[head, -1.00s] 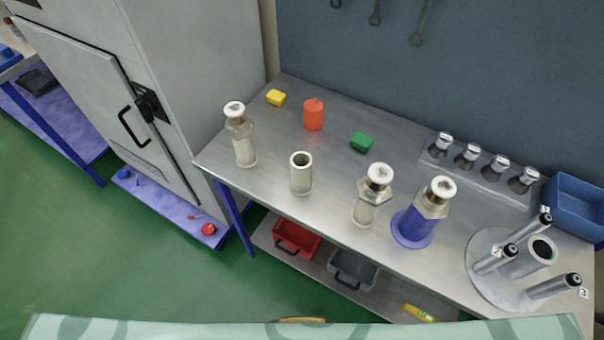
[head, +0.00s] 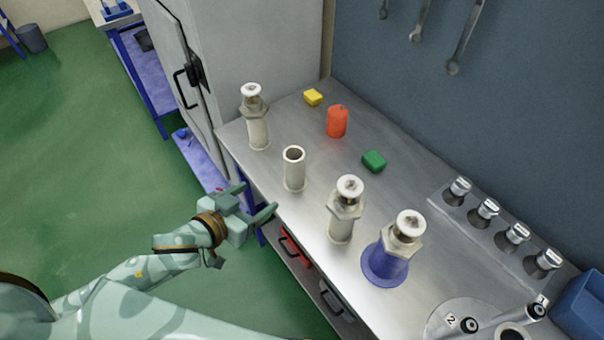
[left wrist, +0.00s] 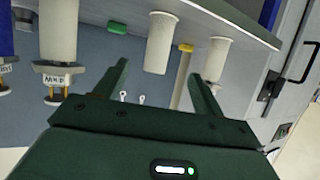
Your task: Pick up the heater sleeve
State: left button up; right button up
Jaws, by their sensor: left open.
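A pale hollow cylinder, open at the top, stands upright on the steel bench; I take it as the heater sleeve (head: 294,171). In the left wrist view, which is turned upside down, the sleeve (left wrist: 160,42) shows beyond and between the fingers. My left gripper (head: 257,198) is open and empty, in front of the bench edge, left of and below the sleeve in the head view. Its two fingers (left wrist: 159,72) are spread and do not touch the sleeve. My right gripper is in neither view.
A bottle sits in a blue flanged holder (head: 385,265). Behind are an orange cylinder (head: 337,122), a yellow block (head: 313,97) and a green block (head: 374,161). A grey cabinet (head: 255,45) stands at left.

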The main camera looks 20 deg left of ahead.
aim_at(289, 174)
pick_arm(q)
jog(key=b+x, duration=0.2)
jog(key=x, duration=0.9)
jog(key=shift+a, duration=0.1)
jog(key=b+x, duration=0.1)
jog(key=x, duration=0.4)
jog(key=shift+w+d, duration=0.2)
jog(key=shift+d, duration=0.05)
jog(key=shift+s+r, duration=0.1)
jog(key=shift+r, duration=0.05)
jog(key=shift+c, duration=0.6)
jog(key=c, duration=1)
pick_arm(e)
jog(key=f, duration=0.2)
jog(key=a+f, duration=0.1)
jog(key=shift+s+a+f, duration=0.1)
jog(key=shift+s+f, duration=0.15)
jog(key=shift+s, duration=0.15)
